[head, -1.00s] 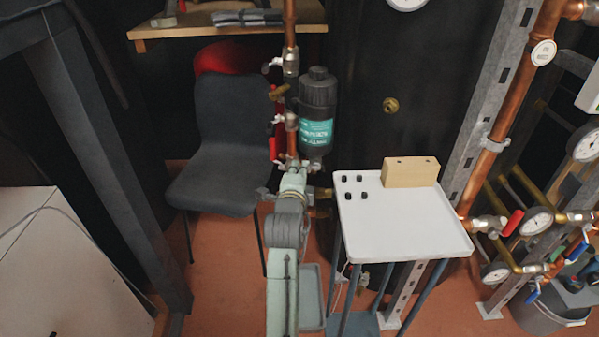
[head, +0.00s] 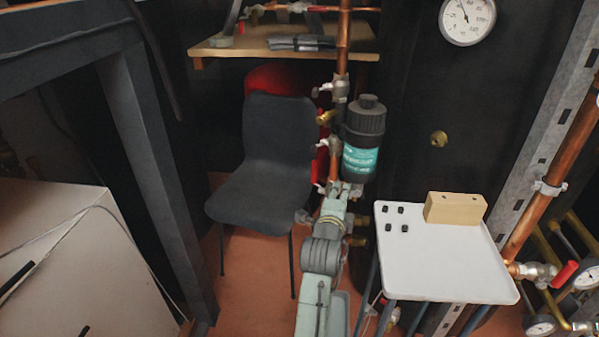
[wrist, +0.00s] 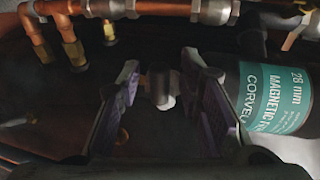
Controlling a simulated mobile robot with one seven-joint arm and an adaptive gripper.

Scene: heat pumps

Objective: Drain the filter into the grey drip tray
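The filter (head: 362,150) is a black canister with a teal label, upright beside the vertical copper pipe. In the wrist view, the filter (wrist: 276,98) is at the right, its label reading "28 mm MAGNETIC F...", just outside the right finger. My gripper (wrist: 165,100) is open, its two ridged fingers apart. A small dark cylindrical cap or knob on a pale fitting (wrist: 160,88) shows between them; contact cannot be told. In the head view my arm reaches up to the filter's lower left.
A white-topped stand (head: 450,265) with a wooden block (head: 455,209) and several black pieces is right of my arm. A dark chair (head: 265,185) stands left. Copper pipes with valves run close by the filter. A large gauge (head: 467,18) is at the upper right.

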